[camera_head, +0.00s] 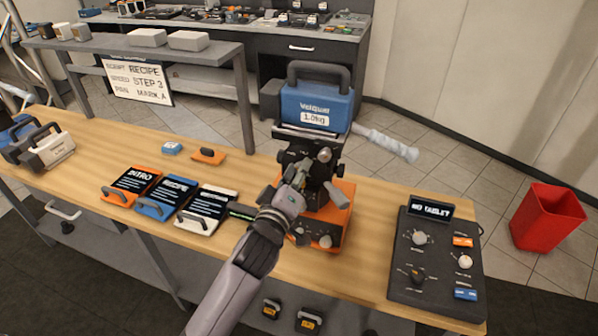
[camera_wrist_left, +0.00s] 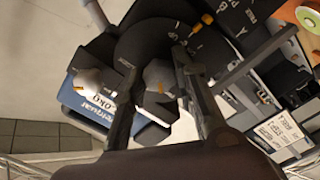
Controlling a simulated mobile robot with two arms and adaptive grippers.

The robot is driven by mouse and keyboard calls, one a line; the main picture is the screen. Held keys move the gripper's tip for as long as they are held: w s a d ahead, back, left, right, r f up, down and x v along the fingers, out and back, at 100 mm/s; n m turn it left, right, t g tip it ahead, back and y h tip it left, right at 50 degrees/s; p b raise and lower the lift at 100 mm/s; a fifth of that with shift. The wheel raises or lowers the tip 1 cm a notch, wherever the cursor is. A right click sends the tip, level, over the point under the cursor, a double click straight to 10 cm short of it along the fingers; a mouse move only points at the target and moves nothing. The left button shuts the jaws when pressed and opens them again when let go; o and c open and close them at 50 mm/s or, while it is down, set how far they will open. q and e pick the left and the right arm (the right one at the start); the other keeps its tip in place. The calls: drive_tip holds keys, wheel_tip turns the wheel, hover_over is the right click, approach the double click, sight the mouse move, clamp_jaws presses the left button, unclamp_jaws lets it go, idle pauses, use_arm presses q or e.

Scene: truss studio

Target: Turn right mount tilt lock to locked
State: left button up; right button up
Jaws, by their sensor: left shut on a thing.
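The mount (camera_head: 312,165) is a black head on an orange base (camera_head: 330,212) on the wooden bench, with a blue 1.0kg block (camera_head: 315,103) on top. My left gripper (camera_head: 300,172) reaches the mount's near side, where the arm hides part of it. In the left wrist view, the left gripper (camera_wrist_left: 160,88) is shut on a grey knob (camera_wrist_left: 158,74) with an orange mark, which looks like the tilt lock. A paler knob (camera_wrist_left: 86,83) is apart to its left. Lock lettering is not readable. My right gripper is not in view.
A dark control panel (camera_head: 437,260) with knobs stands at the bench's right. Script cards (camera_head: 168,195) lie left of the arm, with an orange item (camera_head: 208,156) and a blue item (camera_head: 172,148) behind. A pale handle (camera_head: 385,143) sticks out right of the mount. A red bin (camera_head: 545,218) stands on the floor.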

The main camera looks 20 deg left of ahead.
use_arm(q)
drive_tip(key=shift+m, duration=0.3)
clamp_jaws()
drive_tip(key=m+p, duration=0.5)
drive_tip(key=m, duration=1.2)
drive_tip(key=shift+r+p, duration=0.1)
drive_tip(key=shift+p, duration=0.3)
drive_tip(key=shift+m, duration=0.3)
drive_tip(key=o, duration=1.1)
unclamp_jaws()
